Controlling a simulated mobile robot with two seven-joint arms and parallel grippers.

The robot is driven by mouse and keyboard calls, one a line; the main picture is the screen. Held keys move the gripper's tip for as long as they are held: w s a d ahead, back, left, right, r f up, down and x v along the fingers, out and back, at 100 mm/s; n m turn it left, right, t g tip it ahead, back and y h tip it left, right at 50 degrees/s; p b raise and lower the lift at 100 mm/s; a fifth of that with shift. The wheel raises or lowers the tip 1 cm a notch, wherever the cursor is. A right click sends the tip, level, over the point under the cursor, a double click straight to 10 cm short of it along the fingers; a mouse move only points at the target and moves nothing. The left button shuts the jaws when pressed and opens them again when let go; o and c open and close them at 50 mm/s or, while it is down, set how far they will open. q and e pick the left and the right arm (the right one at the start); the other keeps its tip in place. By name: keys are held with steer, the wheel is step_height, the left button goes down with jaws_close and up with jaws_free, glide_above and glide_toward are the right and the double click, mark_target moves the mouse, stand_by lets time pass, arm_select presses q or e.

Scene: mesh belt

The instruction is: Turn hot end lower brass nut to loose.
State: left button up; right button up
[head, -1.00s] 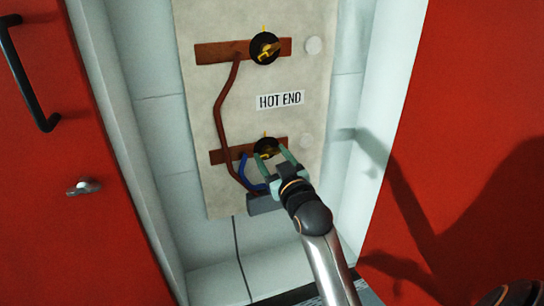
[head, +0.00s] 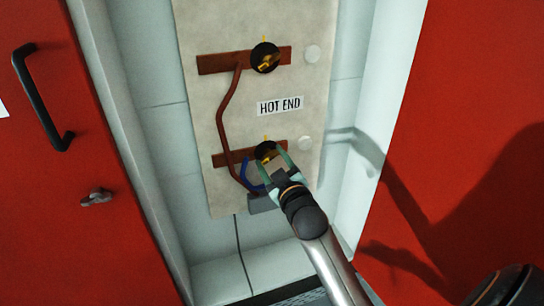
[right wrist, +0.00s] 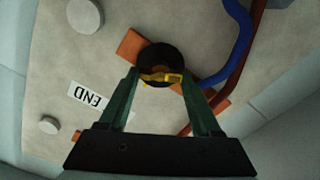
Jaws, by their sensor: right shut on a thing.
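The lower brass nut (head: 266,154) sits on a round black base on the lower copper bar of the panel, below the HOT END label. It also shows in the right wrist view (right wrist: 160,78), as a brass piece with a flat wing on the black disc (right wrist: 158,56). My right gripper (head: 272,158) reaches up from below, with its two green fingers on either side of the nut. In the right wrist view its fingertips (right wrist: 158,82) close on the nut at the disc's edges. My left gripper is not in view.
An upper brass nut (head: 265,59) sits on the upper copper bar (head: 215,63). Brown (head: 221,120) and blue (head: 244,170) cables run down the panel's left side. White round knobs (head: 312,54) are on the right. Red doors (head: 60,200) flank the narrow cabinet.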

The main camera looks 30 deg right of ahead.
steer(key=o, duration=1.4)
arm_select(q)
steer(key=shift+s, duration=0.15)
arm_select(e)
steer(key=v, duration=1.2)
steer(key=shift+s+a, duration=0.15)
steer(key=shift+s, duration=0.05)
arm_select(q)
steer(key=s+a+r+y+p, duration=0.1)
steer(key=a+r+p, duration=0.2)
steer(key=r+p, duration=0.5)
steer(key=p, duration=0.3)
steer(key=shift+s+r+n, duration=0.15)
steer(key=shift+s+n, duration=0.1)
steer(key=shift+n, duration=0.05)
arm_select(e)
steer(key=s+a+f+g+y, duration=0.2)
steer(key=s+a+f, duration=0.2)
steer(key=f, duration=0.2)
steer(key=s+a+f+m+g+y, duration=0.1)
steer(key=s+a+f+g+y, duration=0.1)
steer(key=s+a+f, duration=0.3)
steer(key=s+a+f+g+y, duration=0.2)
steer(key=s+a+f+g, duration=0.2)
steer(key=f, duration=0.4)
steer(key=shift+s+a+f, duration=0.4)
steer(key=shift+s+a, duration=0.1)
steer(key=shift+s, duration=0.15)
